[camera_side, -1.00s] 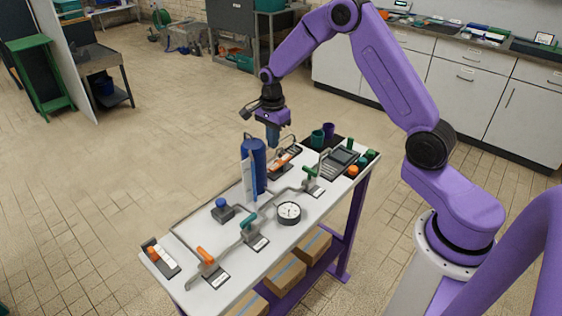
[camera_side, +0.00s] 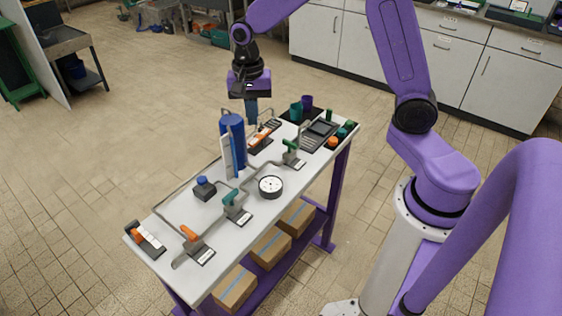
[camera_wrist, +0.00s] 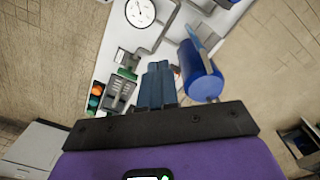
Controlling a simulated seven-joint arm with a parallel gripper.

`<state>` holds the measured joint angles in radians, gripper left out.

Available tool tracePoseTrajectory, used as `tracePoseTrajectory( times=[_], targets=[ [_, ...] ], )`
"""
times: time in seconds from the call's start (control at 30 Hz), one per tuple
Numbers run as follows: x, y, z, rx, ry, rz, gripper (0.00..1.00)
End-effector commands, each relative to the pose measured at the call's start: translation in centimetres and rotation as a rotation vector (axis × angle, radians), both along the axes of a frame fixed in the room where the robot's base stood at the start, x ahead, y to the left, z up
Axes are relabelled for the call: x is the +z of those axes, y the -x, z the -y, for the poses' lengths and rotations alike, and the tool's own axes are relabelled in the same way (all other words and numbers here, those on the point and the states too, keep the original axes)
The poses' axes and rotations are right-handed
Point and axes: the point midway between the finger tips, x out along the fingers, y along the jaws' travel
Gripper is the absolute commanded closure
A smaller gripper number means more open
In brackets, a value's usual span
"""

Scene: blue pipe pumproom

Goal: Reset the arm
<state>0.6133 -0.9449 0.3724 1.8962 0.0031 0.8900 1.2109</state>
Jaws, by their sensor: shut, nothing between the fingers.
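My gripper (camera_side: 252,118) hangs fingers-down over the far side of the white workbench (camera_side: 168,228), beside the upright blue cylinder (camera_side: 233,150). Its two blue fingers are together and hold nothing. In the wrist view the shut fingers (camera_wrist: 158,84) show in the middle, with the blue cylinder (camera_wrist: 200,72) to their right. In the side view, an orange and white switch block (camera_side: 262,137) sits on the bench below the fingers. The gripper looks clear of the bench; the exact gap to the cylinder is hard to tell.
The bench carries a round gauge (camera_side: 270,186), grey pipework with a green-handled valve (camera_side: 290,147), a teal-handled valve (camera_side: 231,198) and an orange-handled one (camera_side: 189,234). Teal (camera_side: 296,111) and purple (camera_side: 307,103) cups stand at the far end. Cardboard boxes (camera_side: 236,289) lie below.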

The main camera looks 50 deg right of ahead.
Motion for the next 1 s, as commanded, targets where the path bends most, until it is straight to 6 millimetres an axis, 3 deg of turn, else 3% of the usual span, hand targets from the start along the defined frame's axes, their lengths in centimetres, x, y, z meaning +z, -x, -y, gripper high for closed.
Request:
tracePoseTrajectory(
  times=[0.1,0.3,0.6,0.8,1.0],
  targets=[
    [1.6,4.2,-2.2,0.292,-0.006,0.01,1.0],
    [3.3,11.5,-4.2,0.784,-0.013,0.019,1.0],
    [4.3,22.0,-3.7,1.511,-0.021,0.035,1.0],
    [4.2,26.3,-2.2,1.857,-0.023,0.042,1.0],
    [4.0,27.7,-1.5,1.98,-0.025,0.044,1.0]
  ],
)
